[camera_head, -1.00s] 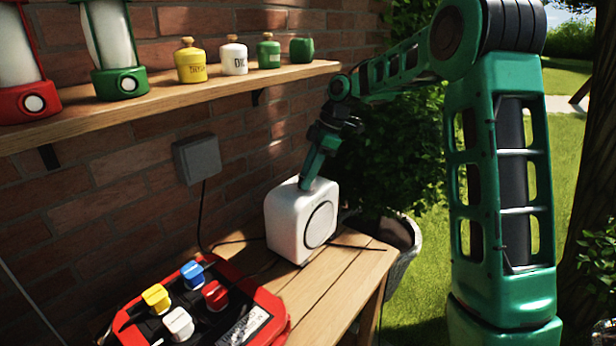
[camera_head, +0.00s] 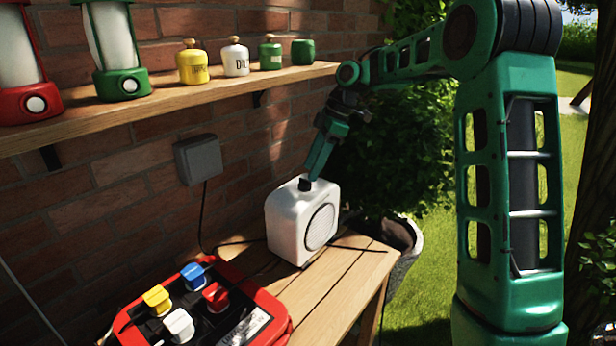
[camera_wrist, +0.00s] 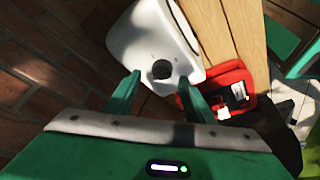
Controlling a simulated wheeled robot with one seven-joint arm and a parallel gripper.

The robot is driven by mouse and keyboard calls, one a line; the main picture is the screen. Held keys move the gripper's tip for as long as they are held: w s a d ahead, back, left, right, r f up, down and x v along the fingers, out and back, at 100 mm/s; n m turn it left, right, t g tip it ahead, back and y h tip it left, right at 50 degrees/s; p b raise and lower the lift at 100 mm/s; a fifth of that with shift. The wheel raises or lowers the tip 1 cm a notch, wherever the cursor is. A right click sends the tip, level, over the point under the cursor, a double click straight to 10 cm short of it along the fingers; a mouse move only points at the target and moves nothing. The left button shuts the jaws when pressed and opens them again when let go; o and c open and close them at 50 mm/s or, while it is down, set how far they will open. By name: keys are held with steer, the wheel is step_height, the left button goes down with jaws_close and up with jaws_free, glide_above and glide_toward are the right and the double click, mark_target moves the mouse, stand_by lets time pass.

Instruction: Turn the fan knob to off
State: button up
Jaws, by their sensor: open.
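The white fan (camera_head: 302,222) stands upright on the wooden table, its round grille facing right in the head view. It also shows in the wrist view (camera_wrist: 150,35). Its dark round knob (camera_head: 305,184) is on the top; in the wrist view the knob (camera_wrist: 162,69) lies just beyond and between my fingertips. My gripper (camera_head: 313,172) is above the fan top, pointing down. In the wrist view my gripper (camera_wrist: 160,80) is open, with one green finger on each side of the knob's line. Whether the fingers touch the knob cannot be told. The knob's pointer direction is too small to read.
A red and black box (camera_head: 255,322) with coloured knobs sits at the table's front left. A shelf (camera_head: 190,92) with lanterns and small jars runs above. A grey wall box (camera_head: 198,158) has a cable hanging to the table (camera_head: 345,275). A potted bush stands behind.

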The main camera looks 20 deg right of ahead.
steer(key=v, duration=0.6)
steer(key=shift+r, duration=0.25)
steer(key=shift+d, duration=0.15)
steer(key=s+d+f+m+h, duration=0.1)
steer(key=s+d+f+m, duration=0.3)
steer(key=s, duration=1)
steer(key=s+d+f+m+h, duration=0.2)
steer(key=s+d+f+m, duration=0.1)
steer(key=s+m, duration=0.8)
steer(key=s+d+f+m+h, duration=0.1)
steer(key=s+d+f+m, duration=0.3)
steer(key=s, duration=1.4)
steer(key=d+m, duration=0.1)
steer(key=m, duration=0.2)
steer(key=shift+d+f+g, duration=0.3)
steer(key=shift+f+g, duration=0.05)
steer(key=shift+g, duration=0.05)
